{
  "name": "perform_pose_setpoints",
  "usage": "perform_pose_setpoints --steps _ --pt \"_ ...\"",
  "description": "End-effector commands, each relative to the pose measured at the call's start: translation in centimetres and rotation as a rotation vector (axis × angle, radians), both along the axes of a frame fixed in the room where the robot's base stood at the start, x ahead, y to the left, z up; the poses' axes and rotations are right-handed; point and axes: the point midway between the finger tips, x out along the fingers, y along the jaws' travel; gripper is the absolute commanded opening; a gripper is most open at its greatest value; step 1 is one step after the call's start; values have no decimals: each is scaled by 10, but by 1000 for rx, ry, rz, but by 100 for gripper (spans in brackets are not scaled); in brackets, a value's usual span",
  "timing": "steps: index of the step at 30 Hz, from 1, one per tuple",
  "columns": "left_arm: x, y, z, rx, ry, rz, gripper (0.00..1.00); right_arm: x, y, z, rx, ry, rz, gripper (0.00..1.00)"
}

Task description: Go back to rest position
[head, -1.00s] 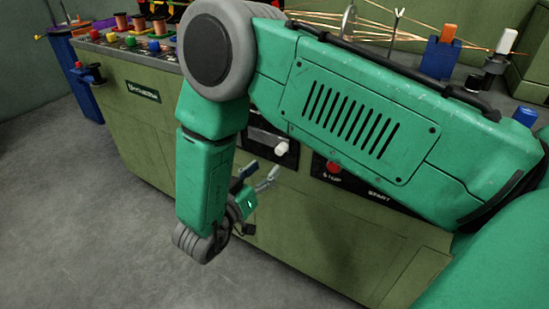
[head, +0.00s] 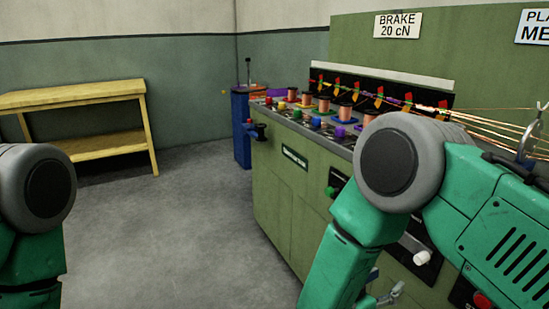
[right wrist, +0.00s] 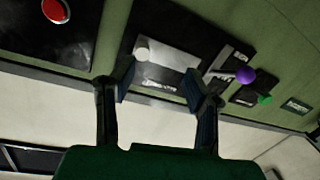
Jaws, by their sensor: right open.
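My right gripper (head: 383,290) is at the lower edge of the head view, in front of the green machine (head: 285,205), partly hidden by my own right arm. In the right wrist view my right gripper (right wrist: 160,88) is open. Its two dark fingers stand apart, with nothing held between them. A silver plate with a white knob (right wrist: 142,52) on the machine front shows behind the fingers. My left arm shows at the left edge of the head view, but its gripper is out of the picture.
Copper spools (head: 324,103) and coloured knobs line the machine top. A blue stand (head: 241,130) is at its far end. A yellow bench (head: 75,97) stands by the back wall. Grey floor (head: 180,220) is clear between. A red button (right wrist: 56,10) is on the machine front.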

Motion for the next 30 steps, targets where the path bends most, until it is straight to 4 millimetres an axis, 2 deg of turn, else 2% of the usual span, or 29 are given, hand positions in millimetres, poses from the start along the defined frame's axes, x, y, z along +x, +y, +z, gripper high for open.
perform_pose_setpoints --steps 2,4,7,8,11,12,15,19,21,24,30 --pt "0 0 13 0 0 0 56 4 -12 -14 67 70 127 43" --pt "0 0 22 0 0 0 56 1 -20 -36 155 169 262 43" --pt "0 0 35 0 0 0 56 -25 -23 -71 306 361 439 43" --pt "0 0 38 0 0 0 56 -38 -23 -81 354 429 482 43" --pt "0 0 50 0 0 0 56 -97 -20 -107 517 675 603 43" --pt "0 0 54 0 0 0 56 -126 -19 -113 582 775 636 43" --pt "0 0 61 0 0 0 56 -187 -17 -118 706 977 690 43" --pt "0 0 66 0 0 0 56 -241 -16 -113 807 1148 719 43" --pt "0 0 67 0 0 0 56 -257 -16 -111 834 1198 725 43" --pt "0 0 68 0 0 0 56 -268 -16 -109 854 1232 731 43" --pt "0 0 67 0 0 0 56 -268 -15 -110 854 1234 732 43"
